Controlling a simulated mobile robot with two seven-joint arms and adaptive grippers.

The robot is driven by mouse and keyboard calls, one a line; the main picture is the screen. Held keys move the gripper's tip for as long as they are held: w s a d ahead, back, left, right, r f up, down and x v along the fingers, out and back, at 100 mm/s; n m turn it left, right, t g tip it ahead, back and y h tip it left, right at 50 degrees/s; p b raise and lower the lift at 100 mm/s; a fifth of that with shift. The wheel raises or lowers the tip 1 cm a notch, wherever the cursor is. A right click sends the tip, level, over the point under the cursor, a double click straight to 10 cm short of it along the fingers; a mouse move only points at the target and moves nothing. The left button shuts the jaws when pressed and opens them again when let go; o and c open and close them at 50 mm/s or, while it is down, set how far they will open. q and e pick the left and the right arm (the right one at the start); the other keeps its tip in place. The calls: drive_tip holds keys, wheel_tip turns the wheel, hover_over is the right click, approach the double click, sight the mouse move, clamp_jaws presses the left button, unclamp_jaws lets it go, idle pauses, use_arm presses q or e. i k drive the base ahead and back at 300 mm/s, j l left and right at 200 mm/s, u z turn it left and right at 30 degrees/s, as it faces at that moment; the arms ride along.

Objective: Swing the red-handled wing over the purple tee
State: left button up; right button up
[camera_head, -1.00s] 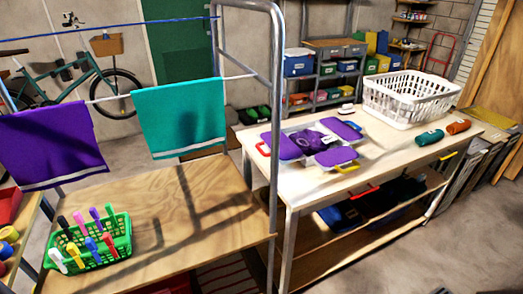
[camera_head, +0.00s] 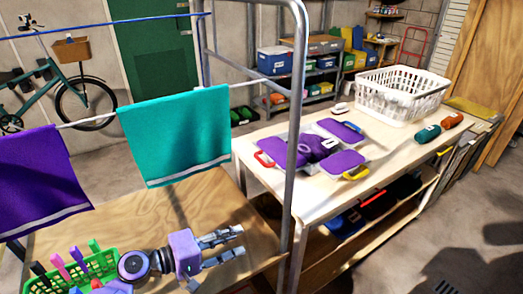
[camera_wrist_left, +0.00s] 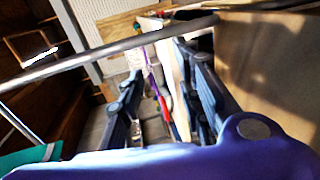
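The purple tee (camera_head: 315,148) lies bunched on a pale folding board with purple wings, on the wooden workbench. The red-handled wing (camera_head: 276,148) lies flat at the board's left side, its red handle (camera_head: 264,160) toward me. A metal post crosses in front of part of the board. A yellow-handled wing (camera_head: 345,162) lies flat at the front right, and another purple wing (camera_head: 341,131) is behind. My left gripper (camera_head: 241,242) is open and empty over the near wooden table, left of the post and apart from the board. My right gripper is not in view.
The metal post (camera_head: 296,110) and rail stand between my left gripper and the workbench (camera_head: 388,150). A teal towel (camera_head: 178,133) and a purple towel (camera_head: 38,180) hang there. A green marker basket (camera_head: 110,262) is beside my arm. A white laundry basket (camera_head: 400,95) stands behind.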

sight(273, 148)
drive_tip(key=i, duration=1.1)
